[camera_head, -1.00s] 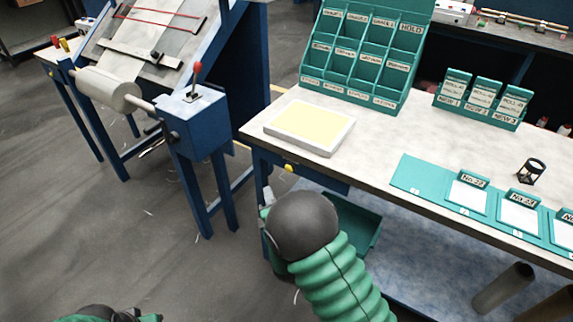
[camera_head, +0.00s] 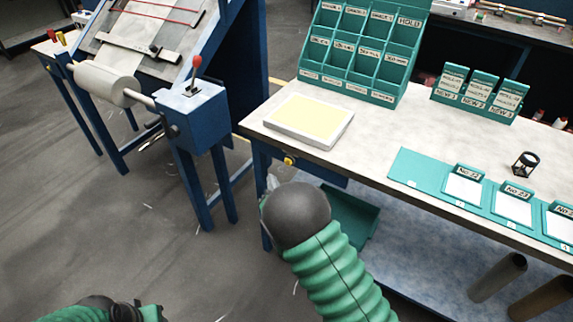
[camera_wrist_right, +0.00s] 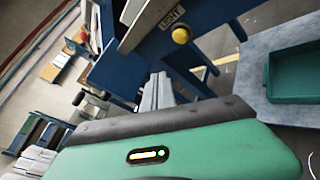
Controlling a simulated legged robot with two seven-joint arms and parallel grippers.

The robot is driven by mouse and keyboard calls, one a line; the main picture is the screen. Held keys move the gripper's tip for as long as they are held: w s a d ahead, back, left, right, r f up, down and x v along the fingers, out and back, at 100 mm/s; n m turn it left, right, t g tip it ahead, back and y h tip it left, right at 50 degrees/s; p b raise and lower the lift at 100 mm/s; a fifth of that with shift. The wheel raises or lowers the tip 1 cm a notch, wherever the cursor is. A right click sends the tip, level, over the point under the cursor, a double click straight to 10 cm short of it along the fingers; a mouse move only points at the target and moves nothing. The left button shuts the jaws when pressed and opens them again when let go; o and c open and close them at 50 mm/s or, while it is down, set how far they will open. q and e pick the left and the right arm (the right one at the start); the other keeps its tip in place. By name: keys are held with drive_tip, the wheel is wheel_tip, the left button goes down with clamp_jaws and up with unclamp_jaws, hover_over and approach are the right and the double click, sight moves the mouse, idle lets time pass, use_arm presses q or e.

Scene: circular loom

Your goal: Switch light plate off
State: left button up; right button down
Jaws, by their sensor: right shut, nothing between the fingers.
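The light plate (camera_head: 309,121) is a flat white-framed panel on the table's near left corner, its face glowing pale yellow. A round yellow button (camera_head: 289,160) sits on the table's front edge below it. In the right wrist view the button (camera_wrist_right: 181,35) is beside a label that seems to read LIGHT. My right gripper (camera_head: 269,184) is below and slightly left of the button, mostly hidden behind my wrist. In the wrist view its grey fingers (camera_wrist_right: 156,92) are shut, empty and apart from the button. My left arm shows at the bottom left, but its fingers are not visible.
A blue stand with a red-knobbed lever (camera_head: 196,72) is left of the table. A green tray (camera_head: 350,218) is below the tabletop, close to my right wrist. A green compartment rack (camera_head: 365,50) and numbered green cards stand on the table. Open floor lies to the left.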

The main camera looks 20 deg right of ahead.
sight(288, 162)
drive_tip(key=w+d, duration=0.1)
drive_tip(key=d, duration=0.1)
drive_tip(key=w+d, duration=0.2)
drive_tip(key=shift+d, duration=0.1)
idle(2.0)
drive_tip(key=shift+w+d, duration=0.25)
drive_tip(key=shift+d, duration=0.05)
drive_tip(key=shift+w+d+r+b, duration=0.1)
drive_tip(key=shift+w+d+b, duration=0.15)
drive_tip(key=shift+d+b, duration=0.15)
idle(0.8)
drive_tip(key=shift+a, duration=0.1)
drive_tip(key=shift+s+a, duration=0.55)
drive_tip(key=shift+a, duration=0.05)
